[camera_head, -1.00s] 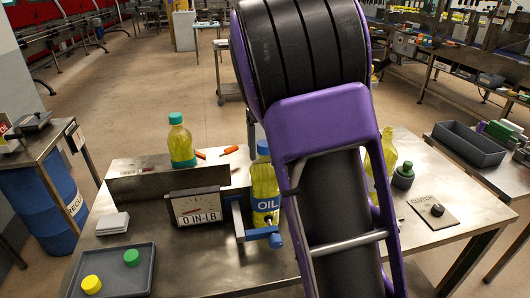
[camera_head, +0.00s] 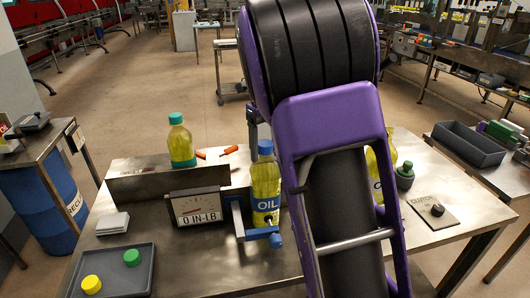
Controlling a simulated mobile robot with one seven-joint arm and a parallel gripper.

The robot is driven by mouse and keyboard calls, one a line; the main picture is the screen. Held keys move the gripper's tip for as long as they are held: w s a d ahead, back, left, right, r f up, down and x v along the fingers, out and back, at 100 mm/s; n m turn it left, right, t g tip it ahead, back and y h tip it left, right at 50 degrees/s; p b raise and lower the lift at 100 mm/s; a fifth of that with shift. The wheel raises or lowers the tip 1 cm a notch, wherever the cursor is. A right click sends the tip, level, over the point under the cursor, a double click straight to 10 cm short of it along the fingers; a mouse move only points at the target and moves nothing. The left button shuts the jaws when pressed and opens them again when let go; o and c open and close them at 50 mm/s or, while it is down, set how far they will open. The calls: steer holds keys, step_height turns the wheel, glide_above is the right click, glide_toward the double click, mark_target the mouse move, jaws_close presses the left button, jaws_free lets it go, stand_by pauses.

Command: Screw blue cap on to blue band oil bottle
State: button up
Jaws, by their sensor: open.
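The oil bottle (camera_head: 265,185), yellow with a blue OIL label, stands upright in the middle of the table, at the blue-handled clamp (camera_head: 262,234) of the gauge. The blue cap (camera_head: 265,147) sits on its top; I cannot tell how tight it is. The gauge (camera_head: 197,207) reads 0 IN-LB.
A grey tray (camera_head: 138,282) holds a yellow cap (camera_head: 91,285) and a green cap (camera_head: 131,257). Another yellow bottle (camera_head: 387,150) is partly behind my arm, near a dark green object (camera_head: 404,176).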

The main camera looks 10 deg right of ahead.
steer(key=shift+n, duration=0.8)
steer(key=shift+n, duration=0.9)
steer(key=shift+n, duration=0.8)
steer(key=shift+n, duration=0.9)
